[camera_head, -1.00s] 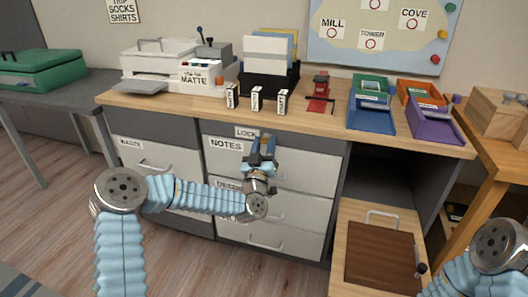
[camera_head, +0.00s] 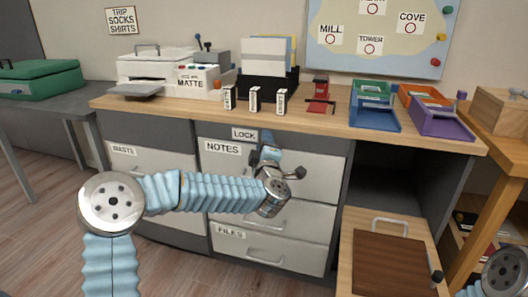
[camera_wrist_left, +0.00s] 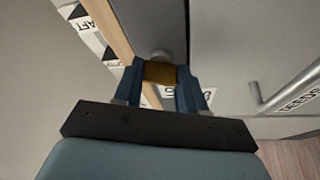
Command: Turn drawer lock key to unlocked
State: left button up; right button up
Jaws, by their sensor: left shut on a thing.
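The brass-coloured drawer lock key (camera_wrist_left: 160,72) shows in the left wrist view, between the two blue fingers of my left gripper (camera_wrist_left: 159,88). The gripper is shut on it. Behind the key is a round grey lock (camera_wrist_left: 160,54) on the dark cabinet front. In the head view my left gripper (camera_head: 267,140) is at the cabinet's top strip, just right of the LOCK label (camera_head: 244,134) and above the NOTES drawer (camera_head: 222,160). There the gripper and wrist hide the key and lock. My right gripper is out of view.
Drawer handles stick out below, including one (camera_wrist_left: 287,88) in the left wrist view. The wooden desktop (camera_head: 210,108) overhangs the drawers and holds a printer (camera_head: 150,70), small label blocks and coloured trays (camera_head: 375,115). A wooden board with a handle (camera_head: 392,262) stands at lower right.

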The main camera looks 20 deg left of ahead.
pick_arm(q)
jog(key=shift+r+n+g+b, duration=0.1)
jog(key=shift+n+g+b, duration=0.7)
jog(key=shift+n, duration=1.3)
jog(key=o, duration=1.1)
jog(key=shift+c, duration=0.2)
jog(key=shift+s, duration=0.1)
jog(key=v, duration=1.3)
jog(key=shift+s+d, duration=0.15)
jog(key=shift+s, duration=0.15)
jog(key=shift+r, duration=0.1)
